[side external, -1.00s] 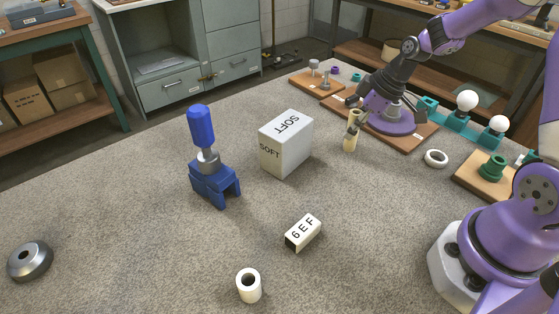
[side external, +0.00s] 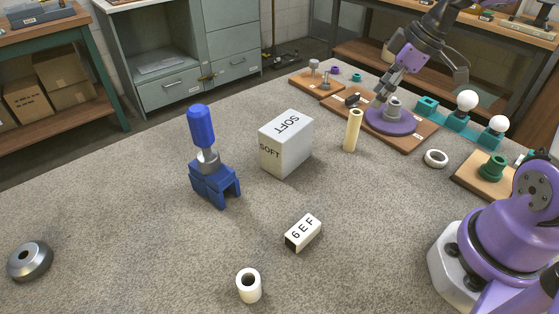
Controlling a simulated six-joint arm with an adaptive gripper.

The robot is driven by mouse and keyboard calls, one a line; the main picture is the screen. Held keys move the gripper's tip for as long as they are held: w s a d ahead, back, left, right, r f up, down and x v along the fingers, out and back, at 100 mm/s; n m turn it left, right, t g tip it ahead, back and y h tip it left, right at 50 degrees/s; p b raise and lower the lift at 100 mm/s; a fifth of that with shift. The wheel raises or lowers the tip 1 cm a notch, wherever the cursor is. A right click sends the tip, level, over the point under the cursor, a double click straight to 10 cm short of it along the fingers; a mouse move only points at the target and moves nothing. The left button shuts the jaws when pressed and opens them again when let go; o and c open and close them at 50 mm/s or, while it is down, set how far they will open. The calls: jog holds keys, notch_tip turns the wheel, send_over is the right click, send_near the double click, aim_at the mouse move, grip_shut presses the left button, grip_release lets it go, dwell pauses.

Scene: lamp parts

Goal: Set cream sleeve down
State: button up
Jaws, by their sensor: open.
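The cream sleeve (side external: 353,131) is a tall, slim tube. It stands upright on the grey table, right of the SOFT box and just in front of the wooden board with the purple base. My gripper (side external: 423,80) is open and empty, raised above the purple base, up and to the right of the sleeve. It is apart from the sleeve, with nothing between its fingers.
The SOFT box (side external: 287,143) stands left of the sleeve. The wooden board holds a purple round base (side external: 390,120) with a grey fitting. A blue tool in a stand (side external: 212,165), a white 6EF block (side external: 303,232) and a white ring (side external: 436,158) stand around.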

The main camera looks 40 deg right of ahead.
jog(key=s+a+r+m+t+h, duration=0.1)
jog(key=s+a+r+m, duration=0.3)
jog(key=s+a, duration=0.5)
jog(key=shift+s+a+m+t+h, duration=0.25)
jog(key=shift+a+m+h, duration=0.3)
jog(key=shift+m, duration=0.45)
